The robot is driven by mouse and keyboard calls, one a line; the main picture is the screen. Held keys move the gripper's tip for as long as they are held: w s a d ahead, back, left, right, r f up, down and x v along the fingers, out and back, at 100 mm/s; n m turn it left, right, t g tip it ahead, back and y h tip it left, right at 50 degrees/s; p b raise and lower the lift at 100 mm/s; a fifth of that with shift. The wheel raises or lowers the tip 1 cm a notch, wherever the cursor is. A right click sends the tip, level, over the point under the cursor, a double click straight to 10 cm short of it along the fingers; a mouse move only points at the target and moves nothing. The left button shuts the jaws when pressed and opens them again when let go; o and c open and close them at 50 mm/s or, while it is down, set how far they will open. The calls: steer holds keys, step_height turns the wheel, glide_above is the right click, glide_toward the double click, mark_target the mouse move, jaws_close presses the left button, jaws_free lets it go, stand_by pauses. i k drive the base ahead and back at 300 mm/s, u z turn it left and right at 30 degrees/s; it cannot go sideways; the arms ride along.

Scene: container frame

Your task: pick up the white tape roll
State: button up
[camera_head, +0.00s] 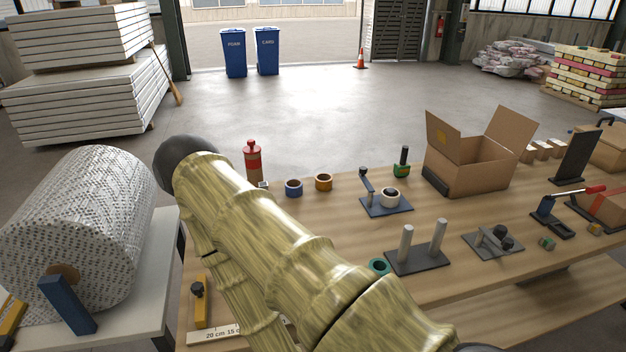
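The white tape roll (390,204) has a dark inside and sits on a dark flat plate (377,211) near the middle of the wooden table. A short upright arm with a dark knob (363,172) stands on the same plate, just left of the roll. The roll is in plain view with nothing in front of it. My arm crosses the lower left and centre of the picture, left of the roll. My gripper does not show in this view, so whether it is open or shut cannot be seen.
A blue roll (293,188), an orange roll (323,182) and a teal roll (379,266) lie around the plate. Two grey posts on a base (417,260) stand in front. An open cardboard box (468,165) is behind right. A red-topped bottle (253,163) stands left.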

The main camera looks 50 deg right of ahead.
mark_target(386, 201)
steer(key=u, duration=1.1)
steer(key=k, duration=1.4)
steer(key=z, duration=1.35)
